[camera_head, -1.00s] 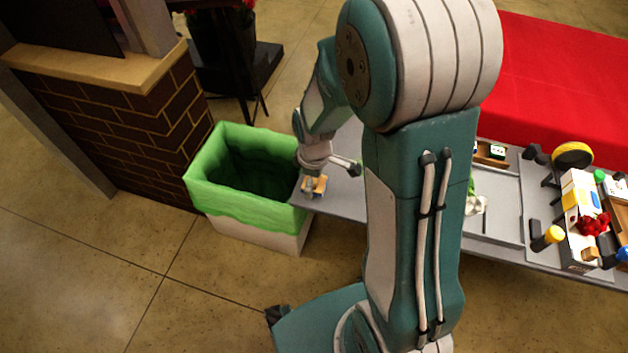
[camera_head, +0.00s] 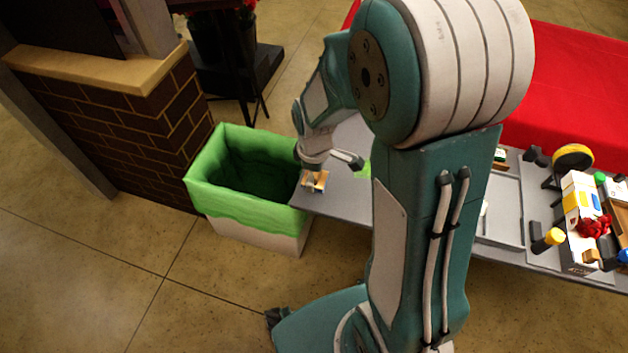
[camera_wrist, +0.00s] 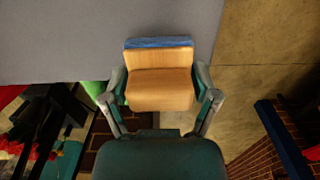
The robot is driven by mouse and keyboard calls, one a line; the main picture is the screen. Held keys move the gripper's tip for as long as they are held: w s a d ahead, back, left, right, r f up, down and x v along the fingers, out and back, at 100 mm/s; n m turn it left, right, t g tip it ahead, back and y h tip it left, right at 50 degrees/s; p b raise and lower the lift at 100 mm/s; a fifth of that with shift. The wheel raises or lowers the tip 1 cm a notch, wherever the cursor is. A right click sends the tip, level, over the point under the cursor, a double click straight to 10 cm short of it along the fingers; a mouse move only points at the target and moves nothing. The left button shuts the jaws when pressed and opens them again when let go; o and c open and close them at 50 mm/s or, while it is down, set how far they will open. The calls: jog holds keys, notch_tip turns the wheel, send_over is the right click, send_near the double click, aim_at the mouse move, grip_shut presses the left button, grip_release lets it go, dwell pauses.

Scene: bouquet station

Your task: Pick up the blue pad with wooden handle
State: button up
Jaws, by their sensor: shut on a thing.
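The pad has a light wooden handle block (camera_wrist: 160,88) with a thin blue pad (camera_wrist: 158,42) along its far edge in the wrist view. My gripper (camera_wrist: 162,82) is shut on the wooden block, one finger on each side. In the head view my gripper (camera_head: 315,178) is at the left end of the grey table (camera_head: 335,208), and a small part of the wooden handle (camera_head: 321,182) shows between the fingers. I cannot tell whether the pad still touches the table.
A bin with a green liner (camera_head: 205,196) stands directly left of the table end. Further right on the table are a tray (camera_head: 501,210), a yellow-capped bottle (camera_head: 553,236), a white box (camera_head: 577,235) and a red bow (camera_head: 594,226). A red cloth surface (camera_head: 575,85) lies behind.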

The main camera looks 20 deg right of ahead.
jog(key=s+r, duration=1)
jog(key=s, duration=0.4)
jog(key=shift+d+r, duration=0.2)
jog(key=shift+d, duration=0.2)
